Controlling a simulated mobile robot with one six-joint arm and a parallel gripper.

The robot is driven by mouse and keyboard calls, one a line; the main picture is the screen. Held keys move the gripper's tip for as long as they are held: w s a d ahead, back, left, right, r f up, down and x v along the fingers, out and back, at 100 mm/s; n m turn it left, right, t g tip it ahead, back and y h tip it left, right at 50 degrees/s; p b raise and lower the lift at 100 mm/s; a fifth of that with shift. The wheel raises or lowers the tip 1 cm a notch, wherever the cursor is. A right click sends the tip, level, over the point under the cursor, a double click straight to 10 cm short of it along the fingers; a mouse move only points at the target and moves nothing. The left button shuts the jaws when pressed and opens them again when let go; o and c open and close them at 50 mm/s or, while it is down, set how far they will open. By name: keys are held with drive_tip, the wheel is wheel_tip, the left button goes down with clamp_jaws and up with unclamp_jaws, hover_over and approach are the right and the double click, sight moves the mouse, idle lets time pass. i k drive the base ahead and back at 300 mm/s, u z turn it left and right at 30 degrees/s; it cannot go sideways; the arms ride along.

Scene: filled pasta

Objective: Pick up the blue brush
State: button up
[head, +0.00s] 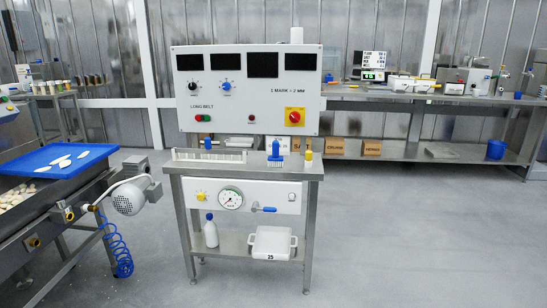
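A blue upright item (275,150) with a wider base stands on the top of the small steel workstation table (245,174), right of its middle. It may be the blue brush, but it is too small to tell. A smaller blue item (208,144) shows at the left of the same table, behind a white slotted rack (208,155). My gripper is not in view.
A yellow-topped item (309,156) stands near the table's right edge. A control panel (250,92) rises behind. The floor (420,240) at right is clear.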

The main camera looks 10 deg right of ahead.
sight(272, 160)
drive_tip(key=u, duration=0.05)
drive_tip(key=i, duration=0.9)
drive_tip(key=z, duration=0.05)
drive_tip(key=k, duration=0.65)
drive_tip(key=u, duration=0.2)
drive_tip(key=i, duration=0.6)
drive_tip(key=u, duration=0.75)
drive_tip(key=i, duration=0.65)
drive_tip(key=u, duration=0.15)
